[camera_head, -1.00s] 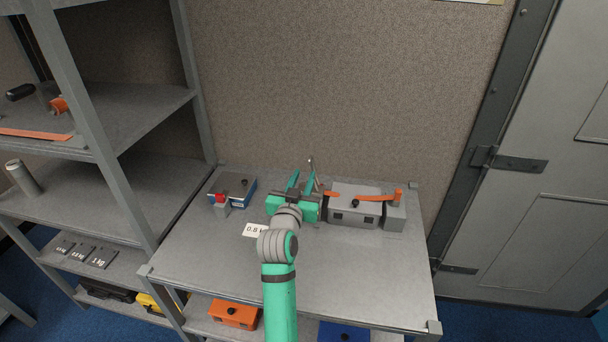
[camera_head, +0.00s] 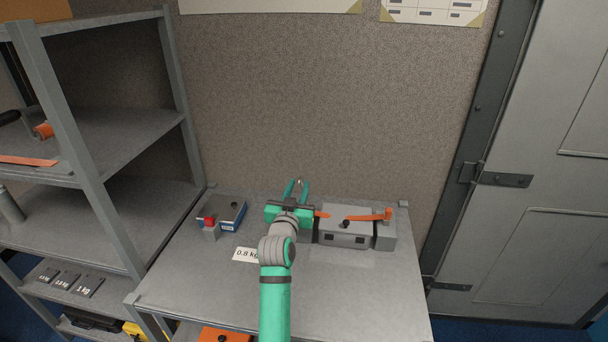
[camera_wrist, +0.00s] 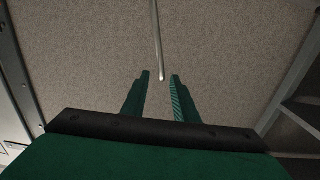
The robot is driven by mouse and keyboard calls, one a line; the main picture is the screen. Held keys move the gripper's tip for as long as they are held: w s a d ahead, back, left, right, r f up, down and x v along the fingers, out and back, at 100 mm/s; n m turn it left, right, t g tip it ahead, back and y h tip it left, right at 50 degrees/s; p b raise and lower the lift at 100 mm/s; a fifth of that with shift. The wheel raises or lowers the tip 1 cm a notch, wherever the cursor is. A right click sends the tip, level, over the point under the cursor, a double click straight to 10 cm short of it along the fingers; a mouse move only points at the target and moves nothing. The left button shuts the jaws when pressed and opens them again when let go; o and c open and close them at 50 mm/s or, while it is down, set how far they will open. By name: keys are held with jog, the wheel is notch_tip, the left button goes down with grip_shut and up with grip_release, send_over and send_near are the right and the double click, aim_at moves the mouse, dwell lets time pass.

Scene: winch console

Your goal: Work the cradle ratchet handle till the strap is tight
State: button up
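My gripper (camera_head: 298,187) is open at the back of the bench, fingers pointing away towards the wall. The ratchet handle is a thin metal rod; its tip (camera_head: 300,181) shows between the fingertips in the head view. In the wrist view the rod (camera_wrist: 158,40) runs in from the top edge and ends just at the gap between the fingers (camera_wrist: 160,77). I cannot tell whether it touches a finger. The orange strap (camera_head: 365,217) crosses the grey cradle block (camera_head: 345,238) to the right. The ratchet's base is hidden behind my gripper.
A blue-grey box (camera_head: 232,216) with a red-topped block (camera_head: 210,229) stands left of my gripper. A white "0.8 kg" label (camera_head: 243,255) lies in front. The bench front (camera_head: 350,290) is clear. Shelving (camera_head: 100,200) stands left, a grey door (camera_head: 540,180) right.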

jog(key=w, duration=0.7)
jog(key=shift+w, duration=0.35)
jog(key=shift+w+d, duration=0.2)
jog(key=shift+w, duration=0.3)
grip_shut()
